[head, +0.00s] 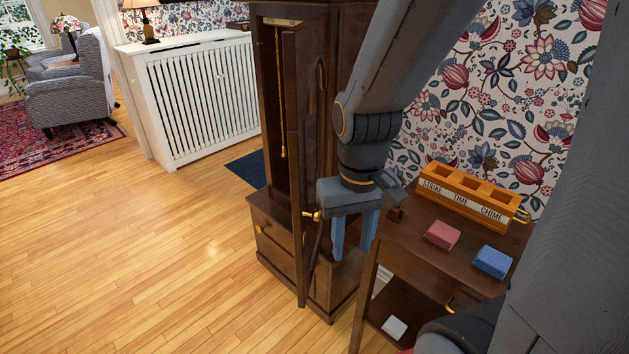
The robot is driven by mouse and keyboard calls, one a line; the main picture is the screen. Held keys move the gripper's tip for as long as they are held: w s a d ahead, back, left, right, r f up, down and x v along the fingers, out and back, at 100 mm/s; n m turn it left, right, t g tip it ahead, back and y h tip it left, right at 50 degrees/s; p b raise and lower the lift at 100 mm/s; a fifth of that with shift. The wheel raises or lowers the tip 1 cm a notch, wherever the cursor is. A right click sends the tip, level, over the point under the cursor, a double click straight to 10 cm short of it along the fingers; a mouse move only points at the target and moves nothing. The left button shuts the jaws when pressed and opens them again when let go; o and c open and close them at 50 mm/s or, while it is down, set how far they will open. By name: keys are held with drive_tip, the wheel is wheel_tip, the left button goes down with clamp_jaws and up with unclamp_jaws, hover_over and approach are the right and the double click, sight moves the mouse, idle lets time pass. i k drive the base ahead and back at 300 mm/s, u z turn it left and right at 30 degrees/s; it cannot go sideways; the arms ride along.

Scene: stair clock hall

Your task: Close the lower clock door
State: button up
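The tall dark wood clock (347,15) stands in the middle of the head view. Its long clock door (293,110) stands open, swung out toward me and seen nearly edge-on. A small brass knob (312,214) shows on the door's right side. My gripper (354,252) points down just right of the door and knob, in front of the clock's lower right part. Its two pale blue fingers are apart, with nothing visible between them. I cannot tell whether a finger touches the door. My arm hides part of the clock's right side.
A dark side table (405,243) stands close right of my gripper. It bears an orange three-slot tray (470,199), a pink block (442,235) and a blue block (492,262). A white radiator cover (200,95) stands behind left. The wood floor (150,230) at left is clear.

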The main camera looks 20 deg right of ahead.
sight(305, 45)
drive_tip(key=z, duration=1.05)
drive_tip(key=k, duration=0.6)
drive_tip(key=u, duration=0.85)
